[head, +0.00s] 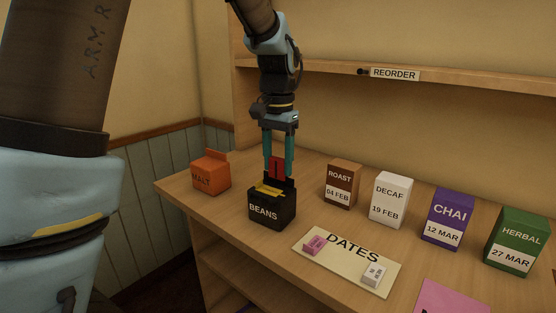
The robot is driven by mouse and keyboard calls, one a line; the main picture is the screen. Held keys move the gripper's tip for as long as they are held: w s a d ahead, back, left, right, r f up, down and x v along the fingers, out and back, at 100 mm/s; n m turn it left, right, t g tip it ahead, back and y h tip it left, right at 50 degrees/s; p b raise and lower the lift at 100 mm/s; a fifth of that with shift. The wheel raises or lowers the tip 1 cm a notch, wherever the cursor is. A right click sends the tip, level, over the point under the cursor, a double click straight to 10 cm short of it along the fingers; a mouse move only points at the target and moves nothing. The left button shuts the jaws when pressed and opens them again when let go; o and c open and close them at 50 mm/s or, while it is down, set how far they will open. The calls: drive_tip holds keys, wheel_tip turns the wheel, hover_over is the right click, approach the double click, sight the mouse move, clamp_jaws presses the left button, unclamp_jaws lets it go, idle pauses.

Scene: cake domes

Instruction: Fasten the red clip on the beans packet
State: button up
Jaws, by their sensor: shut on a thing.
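The beans packet (272,211) is a black box-shaped packet labelled BEANS, standing upright near the left part of the counter. Something yellow shows at its top. My gripper (279,172) points straight down above it, its teal fingers shut on the red clip (276,167). I cannot tell whether the clip touches the packet.
An orange MALT packet (211,175) stands to the left. ROAST (342,184), DECAF (390,199), CHAI (447,219) and HERBAL (516,240) packets stand to the right. A DATES card (339,265) with small tags lies in front. A shelf (470,80) with a REORDER label runs behind.

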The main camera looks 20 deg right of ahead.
sight(278, 158)
drive_tip(key=shift+f, duration=0.3)
idle(0.4)
drive_tip(key=o, duration=1.4)
wheel_tip(278, 158, up, 11)
drive_tip(key=shift+f+b, duration=0.1)
drive_tip(key=shift+b, duration=0.75)
